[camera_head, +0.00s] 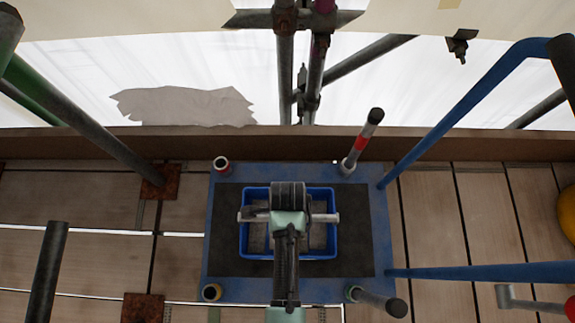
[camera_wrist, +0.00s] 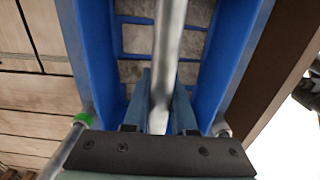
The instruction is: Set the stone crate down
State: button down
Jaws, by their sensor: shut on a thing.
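The stone crate (camera_head: 331,249) is a blue open box with grey stone blocks inside and a metal bar handle (camera_head: 328,218) across its top. It is over the black mat (camera_head: 356,235) of a blue platform (camera_head: 385,225); I cannot tell whether it touches the mat. My gripper (camera_wrist: 161,100) is shut on the bar handle, with a finger on each side of it. The crate's blue walls (camera_wrist: 235,60) and stones (camera_wrist: 138,40) show in the wrist view. My arm hides the crate's middle in the head view.
Blue rails (camera_head: 465,110) run off to the right. Scaffold poles (camera_head: 90,120) and a brown toe board (camera_head: 430,143) edge the plank deck (camera_head: 430,210). Bare mat surrounds the crate.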

jog(key=shift+w+f, duration=0.1)
jog(key=shift+f, duration=0.45)
dwell(0.5)
jog(key=c, duration=0.8)
grip_release()
jog(key=shift+o, duration=0.7)
